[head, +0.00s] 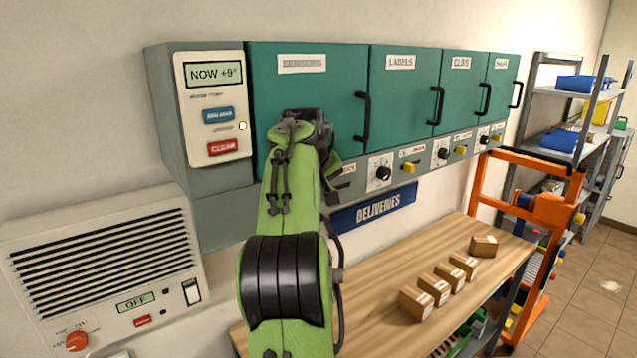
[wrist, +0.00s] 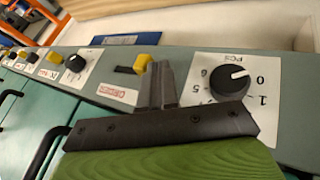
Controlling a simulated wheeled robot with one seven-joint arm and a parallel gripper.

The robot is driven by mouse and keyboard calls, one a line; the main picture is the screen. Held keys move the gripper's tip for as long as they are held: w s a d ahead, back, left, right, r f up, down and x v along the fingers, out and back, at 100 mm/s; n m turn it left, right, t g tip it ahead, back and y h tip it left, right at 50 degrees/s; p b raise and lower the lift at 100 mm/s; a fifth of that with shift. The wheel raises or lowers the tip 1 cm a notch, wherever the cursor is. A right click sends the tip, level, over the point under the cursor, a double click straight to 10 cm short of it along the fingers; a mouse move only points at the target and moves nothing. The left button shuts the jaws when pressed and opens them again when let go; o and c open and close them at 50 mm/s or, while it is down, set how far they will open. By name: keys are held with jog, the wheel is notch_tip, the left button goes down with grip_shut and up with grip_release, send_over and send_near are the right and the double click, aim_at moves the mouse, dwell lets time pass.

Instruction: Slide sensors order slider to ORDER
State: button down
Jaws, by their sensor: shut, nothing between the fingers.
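The sensors cabinet door (head: 302,85) is closed at the left of the green row in the head view. Its order slider has a yellow knob (wrist: 143,62) in the wrist view, which looks upside down. The knob sits at the right end of its dark slot (wrist: 124,70), away from the red-framed label (wrist: 117,93) near the slot's left part. My gripper (wrist: 160,75) is shut and empty, its fingers right beside the knob on the dial side. I cannot tell whether they touch it. In the head view my arm hides this knob.
A black PCS dial (wrist: 229,80) pointing near 0 is close on the right of my fingers. Black door handles (head: 363,117) stick out along the cabinets. More yellow sliders (head: 408,167) lie further along the panel. A bench (head: 375,290) with small boxes is below.

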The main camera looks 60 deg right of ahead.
jog(key=shift+x, duration=0.9)
jog(key=s+d, duration=0.1)
jog(key=d, duration=0.1)
jog(key=s+d+p, duration=0.1)
jog(key=d+p, duration=0.1)
jog(key=d, duration=0.1)
jog(key=shift+s+d, duration=0.3)
jog(key=shift+s, duration=0.1)
jog(key=shift+a, duration=0.25)
jog(key=shift+d, duration=0.1)
jog(key=shift+r, duration=0.1)
